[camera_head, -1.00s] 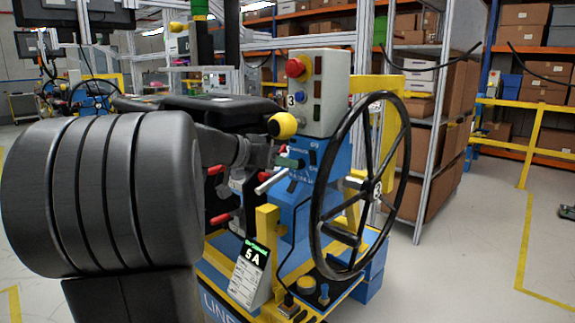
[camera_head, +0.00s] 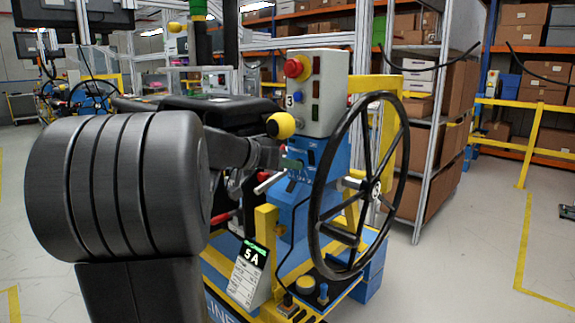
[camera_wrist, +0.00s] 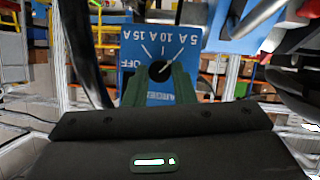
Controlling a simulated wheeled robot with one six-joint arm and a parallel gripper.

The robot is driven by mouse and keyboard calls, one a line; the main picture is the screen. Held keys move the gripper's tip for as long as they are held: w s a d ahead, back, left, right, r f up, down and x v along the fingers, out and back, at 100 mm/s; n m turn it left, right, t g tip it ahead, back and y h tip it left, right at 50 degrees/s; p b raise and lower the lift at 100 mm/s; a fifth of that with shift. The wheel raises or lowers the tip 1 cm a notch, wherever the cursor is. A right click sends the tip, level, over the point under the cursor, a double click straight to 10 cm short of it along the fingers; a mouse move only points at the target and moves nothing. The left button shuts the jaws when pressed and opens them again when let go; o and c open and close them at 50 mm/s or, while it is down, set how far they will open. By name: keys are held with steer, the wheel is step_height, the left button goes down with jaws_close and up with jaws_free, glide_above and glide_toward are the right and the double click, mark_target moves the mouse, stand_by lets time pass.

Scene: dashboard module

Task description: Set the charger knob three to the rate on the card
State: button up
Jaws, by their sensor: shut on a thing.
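The card (camera_head: 248,274) stands at the front of the module and reads "5 A" in its dark top band. In the wrist view, the blue charger panel (camera_wrist: 195,65) appears upside down, with "OFF" at left and current marks fanned above the dark knob (camera_wrist: 160,71). The knob's white pointer slants to the upper right, seemingly toward the 5 A mark. My gripper (camera_wrist: 160,84) has its green fingers on either side of the knob and is shut on it. In the head view my gripper (camera_head: 290,166) is small, at the blue charger housing (camera_head: 306,152).
A black handwheel (camera_head: 375,180) stands just right of the charger. Above it is a grey control box (camera_head: 318,92) with a red button. A yellow ball-topped lever (camera_head: 281,126) sits close to my wrist.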

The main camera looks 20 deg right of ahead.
steer(key=n+g+h+b, duration=0.1)
steer(key=n+h, duration=0.1)
steer(key=n, duration=0.2)
steer(key=n+g+h+b, duration=0.1)
steer(key=n+h+b, duration=0.1)
steer(key=n, duration=0.3)
steer(key=f+n+g+h+b, duration=0.1)
steer(key=n+h+b, duration=0.1)
steer(key=n, duration=0.3)
steer(key=shift+w+a, duration=0.1)
steer(key=shift+w, duration=0.1)
stand_by(0.5)
steer(key=shift+n, duration=0.4)
steer(key=o, duration=1)
steer(key=shift+f, duration=0.1)
steer(key=shift+a, duration=0.1)
